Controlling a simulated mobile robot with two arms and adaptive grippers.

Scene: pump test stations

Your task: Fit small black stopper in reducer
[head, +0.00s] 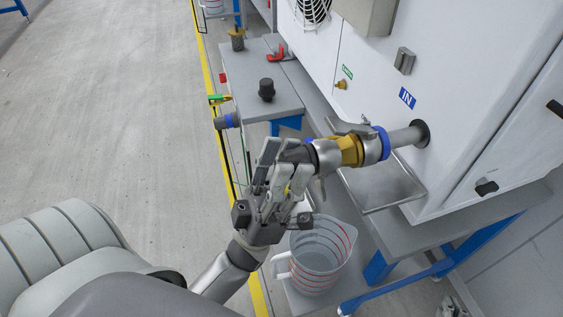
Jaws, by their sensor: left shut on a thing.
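My left gripper (284,160) is at the open left end of the pipe assembly on the white cabinet. Its fingers are shut on a dark piece, which looks like the small black stopper (295,150); the fingers hide most of it. The stopper is in line with the metal end of the fitting, which looks like the reducer (328,155). I cannot tell whether the stopper is seated inside or only touching. The reducer joins a brass-coloured section (350,150) and a clamped, blue-ringed joint (383,142). My right gripper is not in view.
Another black stopper-like piece (267,90) stands on the grey bench (282,108). A clear measuring jug (318,262) stands below my gripper. A metal drip tray (385,185) lies under the pipe. The white cabinet (470,90) borders the right; open floor lies left.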

